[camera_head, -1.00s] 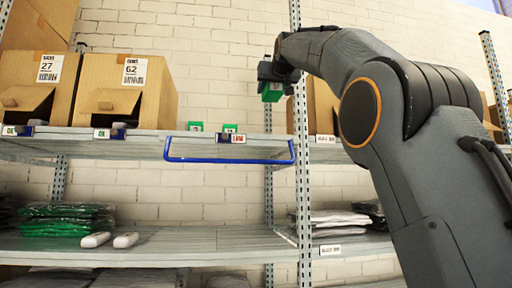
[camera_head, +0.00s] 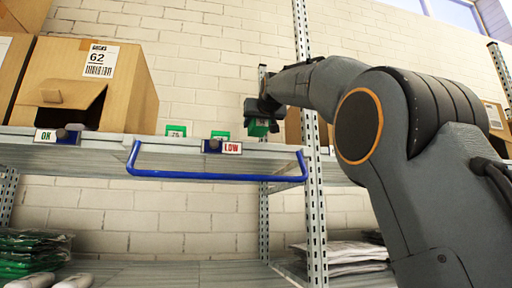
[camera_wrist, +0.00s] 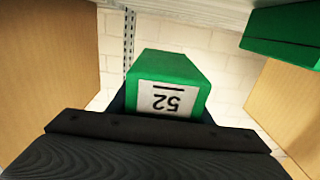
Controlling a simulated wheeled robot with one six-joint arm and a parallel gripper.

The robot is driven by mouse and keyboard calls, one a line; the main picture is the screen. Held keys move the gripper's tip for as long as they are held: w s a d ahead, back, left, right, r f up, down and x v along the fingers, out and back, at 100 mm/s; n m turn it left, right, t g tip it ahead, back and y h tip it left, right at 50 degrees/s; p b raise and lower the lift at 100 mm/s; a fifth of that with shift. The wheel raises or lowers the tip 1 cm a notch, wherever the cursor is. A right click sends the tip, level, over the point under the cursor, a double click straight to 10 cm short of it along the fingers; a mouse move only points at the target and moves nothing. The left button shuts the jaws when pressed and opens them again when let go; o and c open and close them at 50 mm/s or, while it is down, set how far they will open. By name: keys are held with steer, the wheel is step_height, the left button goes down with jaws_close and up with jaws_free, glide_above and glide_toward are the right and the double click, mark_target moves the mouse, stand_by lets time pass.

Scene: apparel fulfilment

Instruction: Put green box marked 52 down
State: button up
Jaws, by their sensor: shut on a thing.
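The green box marked 52 (camera_wrist: 172,66) is in my gripper in the wrist view, its white label upside down to the camera. My gripper (camera_head: 262,112) is shut on it in the head view, where the box (camera_head: 258,127) shows as a small green block below the jaws. Gripper and box are above the upper shelf (camera_head: 150,148), near the right end of the blue-railed section. In the wrist view the dark gripper body hides the lower part of the box.
Two small green boxes, one at the left (camera_head: 176,131) and one behind the LOW tag (camera_head: 220,135), stand on the upper shelf. A cardboard box marked 62 (camera_head: 118,88) is at left. A blue rail (camera_head: 215,175) runs along the front edge. A metal post (camera_head: 313,200) stands at right.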

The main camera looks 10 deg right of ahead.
mark_target(265, 129)
steer(key=shift+f+p, duration=0.5)
steer(key=shift+f, duration=2.9)
steer(key=shift+f, duration=0.1)
steer(key=o, duration=1.1)
steer(key=shift+c, duration=0.2)
steer(key=shift+s, duration=0.1)
steer(key=s+b, duration=0.6)
steer(key=s, duration=0.5)
steer(key=shift+s, duration=0.4)
